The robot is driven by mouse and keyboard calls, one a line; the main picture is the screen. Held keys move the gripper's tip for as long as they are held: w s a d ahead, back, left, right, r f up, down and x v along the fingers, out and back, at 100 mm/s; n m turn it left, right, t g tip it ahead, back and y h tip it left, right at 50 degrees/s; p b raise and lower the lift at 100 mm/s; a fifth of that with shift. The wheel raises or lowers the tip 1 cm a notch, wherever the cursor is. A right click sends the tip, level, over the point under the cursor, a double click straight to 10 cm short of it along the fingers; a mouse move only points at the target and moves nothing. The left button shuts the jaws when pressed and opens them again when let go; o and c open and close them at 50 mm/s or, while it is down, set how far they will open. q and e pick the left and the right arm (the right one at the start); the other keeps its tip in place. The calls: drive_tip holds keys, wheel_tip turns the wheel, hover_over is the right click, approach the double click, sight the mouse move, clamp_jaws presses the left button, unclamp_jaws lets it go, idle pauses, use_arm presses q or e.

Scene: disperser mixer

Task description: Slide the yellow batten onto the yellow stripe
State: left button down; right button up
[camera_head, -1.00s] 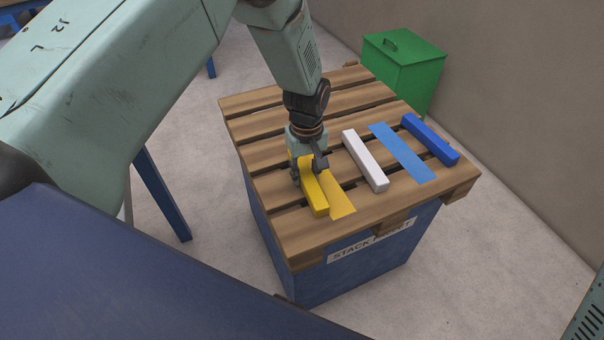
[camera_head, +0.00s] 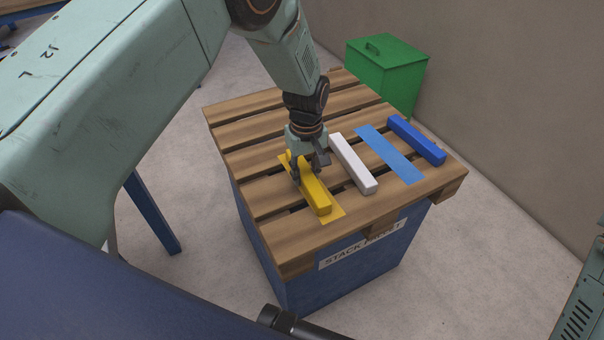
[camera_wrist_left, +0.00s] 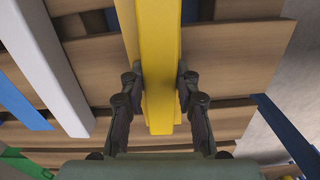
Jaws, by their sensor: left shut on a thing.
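The yellow batten (camera_head: 319,201) lies on the slatted pallet top, over the yellow stripe (camera_head: 337,214). The gripper hides part of the batten's far half. My right gripper is not in view.
A white batten (camera_head: 354,164) lies just right of my left gripper. Beyond it are a blue stripe (camera_head: 389,153) and a blue batten (camera_head: 417,140). The pallet (camera_head: 240,140) sits on a blue stand. A green box (camera_head: 388,75) stands behind, by the wall.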

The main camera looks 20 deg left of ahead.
use_arm(q)
drive_tip(key=shift+w+d, duration=0.2)
drive_tip(key=c, duration=0.9)
unclamp_jaws()
